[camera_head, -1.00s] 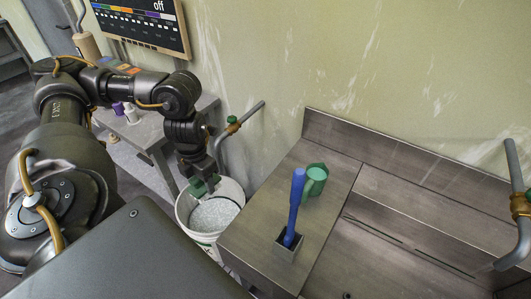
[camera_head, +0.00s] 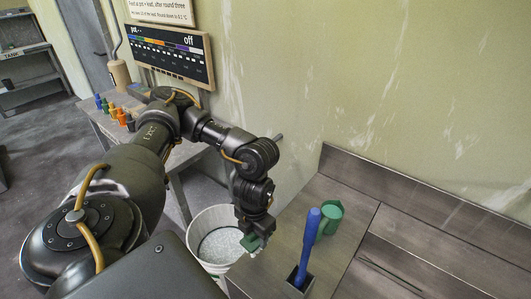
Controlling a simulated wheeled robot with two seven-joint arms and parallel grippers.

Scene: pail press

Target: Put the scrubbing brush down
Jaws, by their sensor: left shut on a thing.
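My left gripper (camera_head: 254,233) points down, shut on a small green thing (camera_head: 250,243), which I take to be the scrubbing brush; the gripper hides much of it. It is at the right rim of a white pail (camera_head: 199,222) in this view, close to the left edge of the grey bench (camera_head: 340,190). I cannot tell whether the brush touches the pail or the bench. The pail holds pale, speckled contents. My right gripper is not in view.
A blue-handled tool (camera_head: 309,240) stands upright in a small square holder (camera_head: 300,279) on the bench. A green jug (camera_head: 330,219) stands behind it. A side table with small coloured bottles (camera_head: 122,115) is at the back left. A board (camera_head: 175,52) hangs on the wall.

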